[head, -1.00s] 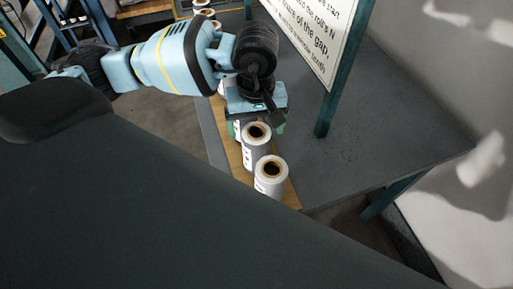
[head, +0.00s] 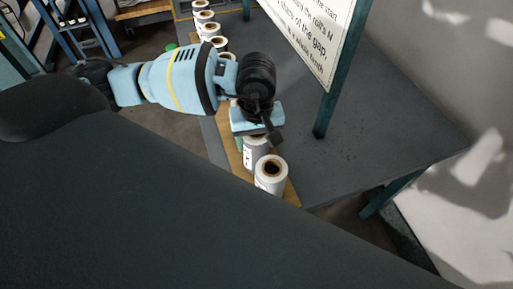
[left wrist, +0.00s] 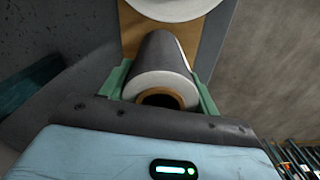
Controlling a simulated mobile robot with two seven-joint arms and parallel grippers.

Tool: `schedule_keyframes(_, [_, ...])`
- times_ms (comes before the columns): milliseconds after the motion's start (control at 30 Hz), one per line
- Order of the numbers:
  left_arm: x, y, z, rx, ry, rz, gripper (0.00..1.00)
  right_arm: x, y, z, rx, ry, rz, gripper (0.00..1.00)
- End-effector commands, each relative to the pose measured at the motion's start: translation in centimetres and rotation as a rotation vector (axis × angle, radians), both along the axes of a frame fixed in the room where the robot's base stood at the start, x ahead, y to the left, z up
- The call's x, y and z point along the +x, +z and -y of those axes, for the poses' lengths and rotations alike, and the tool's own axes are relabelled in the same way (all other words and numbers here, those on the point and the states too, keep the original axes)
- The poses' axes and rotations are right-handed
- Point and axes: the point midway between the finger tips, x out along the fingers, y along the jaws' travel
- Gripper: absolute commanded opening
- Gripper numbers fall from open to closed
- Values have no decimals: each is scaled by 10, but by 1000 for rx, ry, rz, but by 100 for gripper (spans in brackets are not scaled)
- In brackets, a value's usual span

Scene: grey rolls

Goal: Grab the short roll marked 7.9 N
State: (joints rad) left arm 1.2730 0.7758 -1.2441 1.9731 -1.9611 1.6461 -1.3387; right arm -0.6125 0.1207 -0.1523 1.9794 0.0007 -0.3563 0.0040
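Grey-white rolls with brown cores stand upright in a row on a brown strip. My left gripper (head: 256,138) is over the second roll from the front (head: 257,155), whose upper part it hides in the head view. In the left wrist view, the green fingers of my left gripper (left wrist: 161,88) stand on either side of this roll (left wrist: 163,82), which looks upright between them. They look open and close to its sides, with no clear grip. The front roll (head: 271,180) stands free just nearer. The labels are too small to read surely, so I cannot tell which is 7.9 N. My right gripper is not in view.
Several more rolls (head: 208,31) stand farther back along the strip (head: 229,150). A sign board (head: 318,40) on a dark green post (head: 325,105) rises right of my left gripper. The grey table top (head: 375,135) is clear to the right.

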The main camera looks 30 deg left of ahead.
Motion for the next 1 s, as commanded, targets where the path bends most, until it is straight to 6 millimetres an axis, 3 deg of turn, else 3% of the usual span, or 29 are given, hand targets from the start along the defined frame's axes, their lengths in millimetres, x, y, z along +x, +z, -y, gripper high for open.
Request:
schedule_keyframes(133, [0,0,0,0,0,1,34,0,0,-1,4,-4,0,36])
schedule_keyframes(467, [1,4,0,-1,0,2,34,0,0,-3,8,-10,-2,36])
schedule_keyframes(767, [1,35,0,-1,0,3,34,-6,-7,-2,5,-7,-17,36])
schedule_keyframes(1000, [-27,37,-41,3,4,-3,34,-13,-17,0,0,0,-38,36])
